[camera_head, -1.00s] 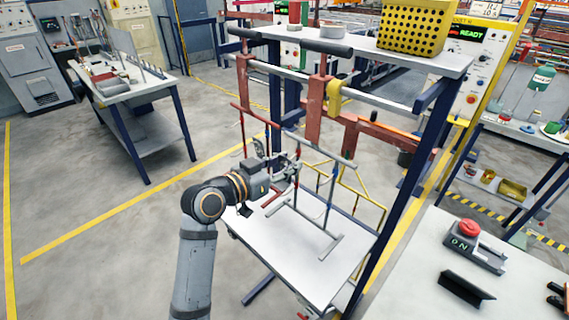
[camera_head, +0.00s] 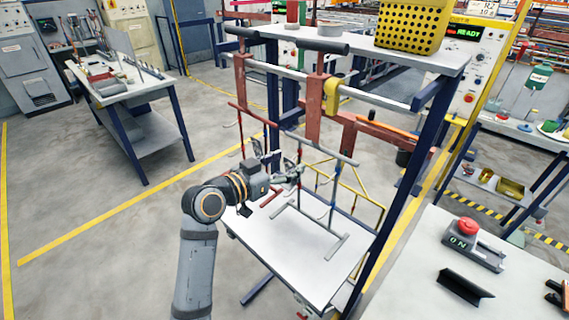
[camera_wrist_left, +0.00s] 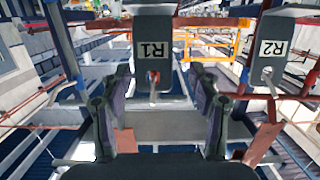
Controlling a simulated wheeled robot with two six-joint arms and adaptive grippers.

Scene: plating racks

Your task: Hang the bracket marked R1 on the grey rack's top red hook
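The bracket marked R1 (camera_wrist_left: 151,40) is a dark grey plate with a white label, upright in the left wrist view. A small hook-shaped piece shows at its lower end. My left gripper (camera_wrist_left: 157,85) is open, with one finger on each side of the plate's lower end and a visible gap to it. In the head view my left gripper (camera_head: 292,172) is beside the grey rack (camera_head: 338,248), which hangs under the frame by a red hanger. Small red hooks show on the rack, but the top one is too small to make out.
A similar plate marked R2 (camera_wrist_left: 271,48) is to the right of R1. A white lower shelf (camera_head: 262,240) lies under the racks. Blue posts and the grey rail (camera_head: 375,98) surround the work area. A side table (camera_head: 440,235) at right bears an ON button (camera_head: 469,228).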

